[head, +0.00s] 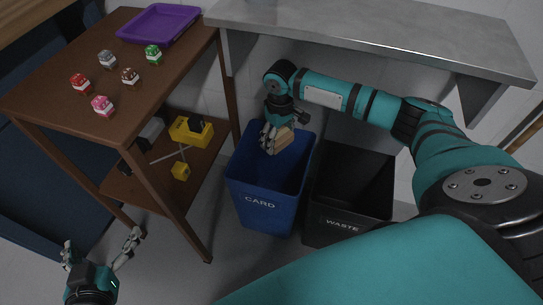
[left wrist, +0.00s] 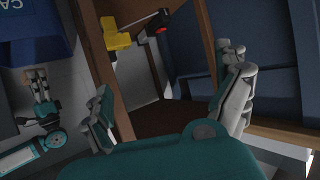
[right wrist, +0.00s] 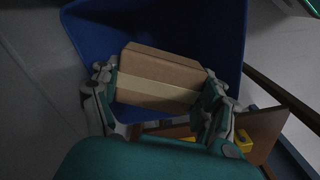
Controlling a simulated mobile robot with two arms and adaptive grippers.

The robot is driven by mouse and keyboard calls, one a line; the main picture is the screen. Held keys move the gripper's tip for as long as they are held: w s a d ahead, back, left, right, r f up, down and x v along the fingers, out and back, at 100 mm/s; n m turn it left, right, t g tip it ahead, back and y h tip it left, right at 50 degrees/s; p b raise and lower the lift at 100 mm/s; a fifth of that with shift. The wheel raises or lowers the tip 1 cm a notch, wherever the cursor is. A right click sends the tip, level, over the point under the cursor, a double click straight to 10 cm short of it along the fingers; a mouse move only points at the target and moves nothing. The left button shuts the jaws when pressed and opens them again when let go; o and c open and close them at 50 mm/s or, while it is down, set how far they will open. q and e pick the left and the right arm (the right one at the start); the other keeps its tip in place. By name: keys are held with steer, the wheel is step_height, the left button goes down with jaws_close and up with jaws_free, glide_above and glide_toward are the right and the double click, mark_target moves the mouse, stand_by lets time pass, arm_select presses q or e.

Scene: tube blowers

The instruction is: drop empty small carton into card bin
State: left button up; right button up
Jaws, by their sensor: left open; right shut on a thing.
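The small carton (right wrist: 160,80) is a brown box with a pale tape band. My right gripper (right wrist: 158,98) is shut on it, one finger at each end. In the head view the carton (head: 284,141) is over the mouth of the blue card bin (head: 262,203), which is marked CARD. The bin's blue inside (right wrist: 215,35) shows around the carton in the right wrist view. Whether the carton is below the rim is hard to tell. My left gripper (head: 100,246) is open and empty at the lower left, away from the bin.
A black bin (head: 345,218) marked WASTE stands right of the card bin. A brown shelf table (head: 150,85) at left bears several small coloured figures and a purple tray (head: 160,24); yellow items lie on its lower shelf. A grey counter (head: 380,35) overhangs behind the bins.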

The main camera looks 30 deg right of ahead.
steer(key=shift+f+b, duration=0.65)
steer(key=shift+b, duration=0.2)
arm_select(q)
step_height(320, 180, up, 9)
steer(key=w+d+t+h, duration=0.1)
steer(key=w+d+t, duration=0.1)
steer(key=t, duration=0.3)
steer(key=shift+w+t+h, duration=0.25)
steer(key=shift+t+h, duration=0.05)
steer(key=shift+h, duration=0.1)
arm_select(e)
steer(key=o, duration=0.9)
steer(key=shift+c, duration=0.2)
step_height(320, 180, up, 8)
steer(key=shift+f, duration=0.25)
